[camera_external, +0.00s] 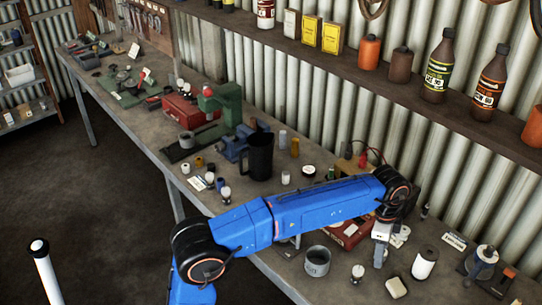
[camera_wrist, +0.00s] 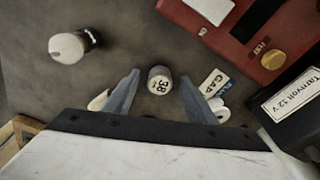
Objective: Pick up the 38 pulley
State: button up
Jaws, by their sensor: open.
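The 38 pulley (camera_wrist: 159,80) is a small pale cylinder with a dark "38" on its face. In the wrist view it lies between the fingertips of my gripper (camera_wrist: 159,76), with space on both sides. My gripper is open and empty. In the external view my gripper (camera_external: 381,256) points down over the near part of the workbench (camera_external: 225,178). I cannot make out the pulley in that view.
Close by in the wrist view are a label card (camera_wrist: 215,82), a red box (camera_wrist: 245,32), a black box marked 12 V (camera_wrist: 290,105) and a white-topped item (camera_wrist: 67,47). A grey can (camera_external: 317,262) and a white roll (camera_external: 424,264) flank my gripper.

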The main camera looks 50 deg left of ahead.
jog(key=shift+c, duration=0.6)
jog(key=c, duration=1)
